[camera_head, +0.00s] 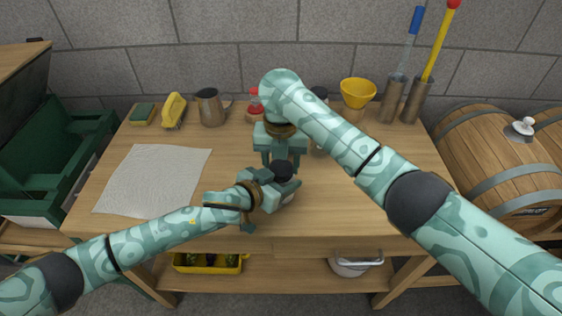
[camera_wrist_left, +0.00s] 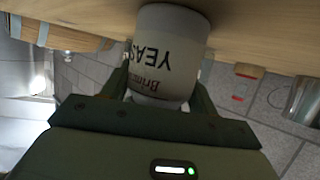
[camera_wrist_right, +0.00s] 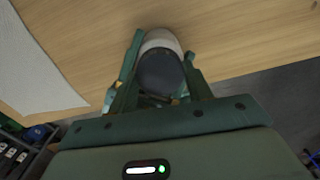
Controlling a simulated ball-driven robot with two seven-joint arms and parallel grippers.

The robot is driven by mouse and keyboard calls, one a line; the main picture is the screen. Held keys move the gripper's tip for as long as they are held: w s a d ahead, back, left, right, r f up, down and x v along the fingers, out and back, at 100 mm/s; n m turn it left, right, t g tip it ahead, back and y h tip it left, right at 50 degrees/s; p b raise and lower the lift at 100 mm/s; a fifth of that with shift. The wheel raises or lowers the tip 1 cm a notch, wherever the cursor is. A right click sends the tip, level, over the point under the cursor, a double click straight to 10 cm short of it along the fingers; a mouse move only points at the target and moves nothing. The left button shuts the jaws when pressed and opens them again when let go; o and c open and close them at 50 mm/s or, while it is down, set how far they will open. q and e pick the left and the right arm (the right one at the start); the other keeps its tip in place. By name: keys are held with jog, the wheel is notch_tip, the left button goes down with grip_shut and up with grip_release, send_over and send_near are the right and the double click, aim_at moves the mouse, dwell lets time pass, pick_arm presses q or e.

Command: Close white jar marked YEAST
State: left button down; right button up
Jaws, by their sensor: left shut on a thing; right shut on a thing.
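The white jar (camera_wrist_left: 170,50) marked YEAST stands on the wooden table, mostly hidden by my grippers in the head view (camera_head: 288,196). In the left wrist view it appears upside down, between the fingers of my left gripper (camera_head: 284,192), which is shut on its body. The dark lid (camera_wrist_right: 160,72) is at the top of the jar, and it also shows in the head view (camera_head: 283,169). My right gripper (camera_head: 280,164) comes down from above and is shut on the lid. I cannot tell whether the lid is tight.
A white cloth (camera_head: 150,180) lies on the left of the table (camera_head: 340,215). A sponge (camera_head: 143,114), a yellow brush (camera_head: 174,111), a metal pitcher (camera_head: 210,107), a red-capped shaker (camera_head: 254,102), a yellow funnel (camera_head: 358,92) and metal cylinders (camera_head: 415,103) stand along the back. The front right is clear.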

jog(key=m, duration=1.5)
jog(key=shift+m, duration=0.4)
jog(key=o, duration=1.1)
jog(key=shift+r, duration=2.25)
jog(key=shift+c, duration=0.4)
